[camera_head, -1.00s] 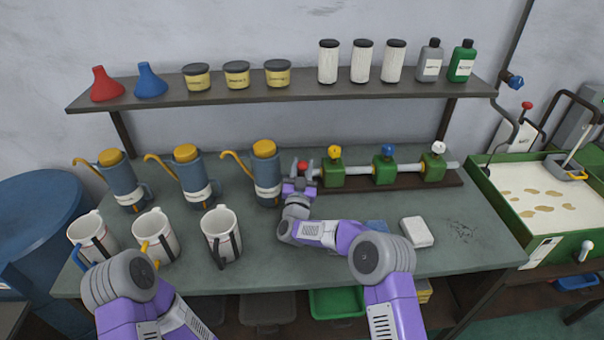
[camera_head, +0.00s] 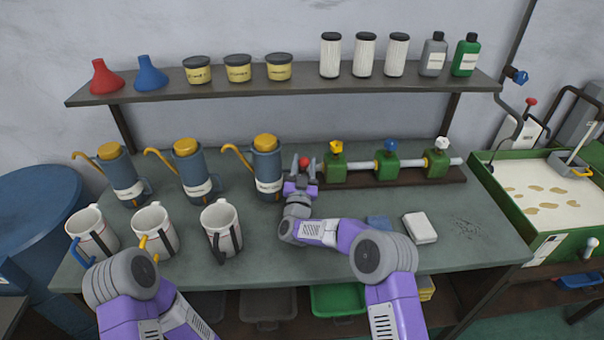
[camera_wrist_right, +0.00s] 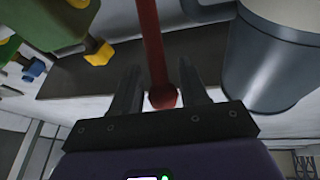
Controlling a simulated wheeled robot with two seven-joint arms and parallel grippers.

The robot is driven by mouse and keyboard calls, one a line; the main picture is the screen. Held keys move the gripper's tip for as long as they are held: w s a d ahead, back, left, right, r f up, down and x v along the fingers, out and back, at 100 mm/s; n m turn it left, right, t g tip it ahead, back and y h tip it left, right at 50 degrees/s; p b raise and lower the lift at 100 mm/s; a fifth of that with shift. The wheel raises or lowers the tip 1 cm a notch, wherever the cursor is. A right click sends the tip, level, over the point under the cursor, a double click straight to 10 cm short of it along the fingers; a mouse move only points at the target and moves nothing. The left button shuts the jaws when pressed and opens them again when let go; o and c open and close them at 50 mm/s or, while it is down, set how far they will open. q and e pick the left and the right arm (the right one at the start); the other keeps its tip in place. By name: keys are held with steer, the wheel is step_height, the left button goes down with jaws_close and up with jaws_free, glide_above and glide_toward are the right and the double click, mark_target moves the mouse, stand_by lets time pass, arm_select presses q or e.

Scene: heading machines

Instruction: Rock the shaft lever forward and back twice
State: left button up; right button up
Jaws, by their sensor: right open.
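The shaft (camera_head: 356,166) is a grey rod through several green blocks on a dark base at the back of the bench. Its lever ends in a red knob (camera_head: 304,161) at the shaft's left end. My right gripper (camera_head: 304,168) is open there, with one finger on each side of the knob. In the right wrist view, the red lever (camera_wrist_right: 151,45) comes down to its knob between the two open fingers (camera_wrist_right: 160,92), with gaps showing on both sides.
A blue-grey oil can (camera_head: 267,170) with a yellow lid stands close to the left of my right gripper. White mugs (camera_head: 221,230) stand in front of the cans. A shelf (camera_head: 290,90) runs above. A white block (camera_head: 420,228) lies on the right.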

steer(key=s+a+p, duration=0.1)
steer(key=s+a, duration=0.1)
steer(key=s, duration=1)
steer(key=shift+s+a, duration=0.25)
steer(key=shift+s, duration=0.1)
steer(key=shift+f, duration=0.1)
